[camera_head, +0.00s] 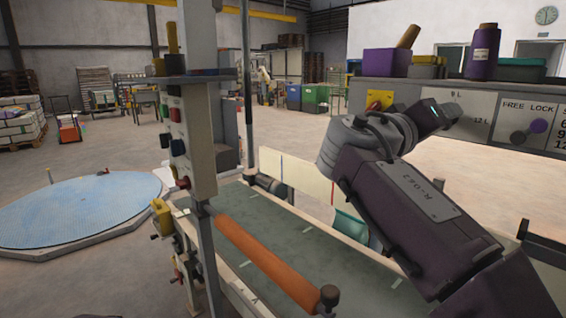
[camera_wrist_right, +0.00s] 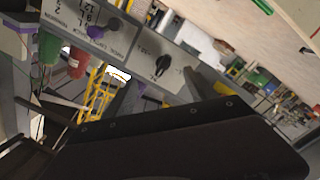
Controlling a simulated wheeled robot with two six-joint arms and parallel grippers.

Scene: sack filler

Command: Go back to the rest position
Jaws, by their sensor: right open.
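My right arm comes in from the lower right in the head view and bends at a grey joint. Its dark right gripper (camera_head: 437,114) is up near the grey control panel (camera_head: 480,105) and points right towards it. The fingertips are too small there to make out. In the right wrist view a large dark part of the gripper (camera_wrist_right: 190,140) fills the bottom, and nothing is seen held. My left gripper is out of view.
A purple bottle (camera_head: 484,52) and bins (camera_head: 387,62) stand on the panel's top. A post with buttons (camera_head: 192,130) rises left of centre. An orange roller (camera_head: 265,262) lies along the green-grey belt (camera_head: 310,240) below the arm. A blue round platform (camera_head: 75,212) is at left.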

